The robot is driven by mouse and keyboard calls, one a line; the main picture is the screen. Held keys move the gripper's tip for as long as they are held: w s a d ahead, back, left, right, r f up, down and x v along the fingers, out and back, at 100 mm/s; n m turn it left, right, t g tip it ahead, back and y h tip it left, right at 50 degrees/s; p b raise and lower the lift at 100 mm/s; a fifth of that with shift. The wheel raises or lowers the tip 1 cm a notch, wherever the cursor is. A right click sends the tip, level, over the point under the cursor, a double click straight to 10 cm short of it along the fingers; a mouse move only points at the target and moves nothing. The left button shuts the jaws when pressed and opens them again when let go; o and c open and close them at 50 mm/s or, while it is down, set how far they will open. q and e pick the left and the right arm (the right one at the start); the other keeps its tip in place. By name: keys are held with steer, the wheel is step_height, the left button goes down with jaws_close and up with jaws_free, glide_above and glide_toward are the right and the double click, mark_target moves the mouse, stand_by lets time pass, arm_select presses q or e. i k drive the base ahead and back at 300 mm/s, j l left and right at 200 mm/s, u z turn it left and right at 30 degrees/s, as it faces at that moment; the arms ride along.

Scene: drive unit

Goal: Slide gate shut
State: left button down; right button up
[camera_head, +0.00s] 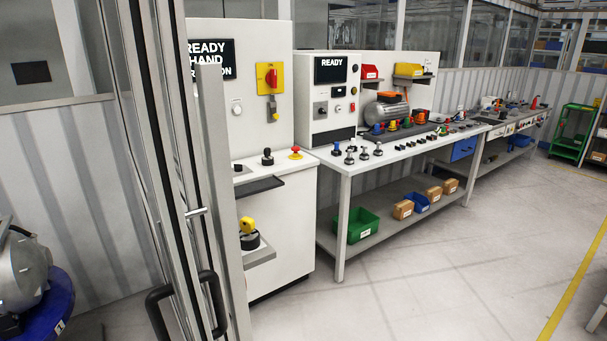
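The gate (207,190) shows edge-on as tall grey and black uprights in the left part of the head view. Two black curved handles (213,300) sit low on these uprights, one on each side. A short silver bar (197,212) sticks out sideways above the handles. The lower end of the gate is cut off by the frame. I cannot tell how far the gate stands from its closing post. Neither of my grippers is in view, and nothing is seen touching the handles.
A white control cabinet (283,220) with a yellow-and-red switch stands right behind the gate. A workbench (345,165) with a motor and small parts runs back to the right. A silver machine on a blue base (45,305) is at lower left. The tiled floor (430,270) is clear.

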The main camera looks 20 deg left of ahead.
mark_target(126, 25)
steer(key=i+l+u, duration=0.1)
steer(key=i+u, duration=0.15)
steer(key=u, duration=0.2)
steer(key=i+l+u, duration=0.15)
steer(key=u, duration=0.3)
steer(key=i+l+u, duration=0.25)
steer(key=u, duration=0.2)
steer(key=i+l+u, duration=0.15)
steer(key=l+u, duration=0.3)
steer(key=i+l+u, duration=0.1)
steer(key=u, duration=0.35)
steer(key=l+u, duration=0.15)
steer(key=l, duration=0.2)
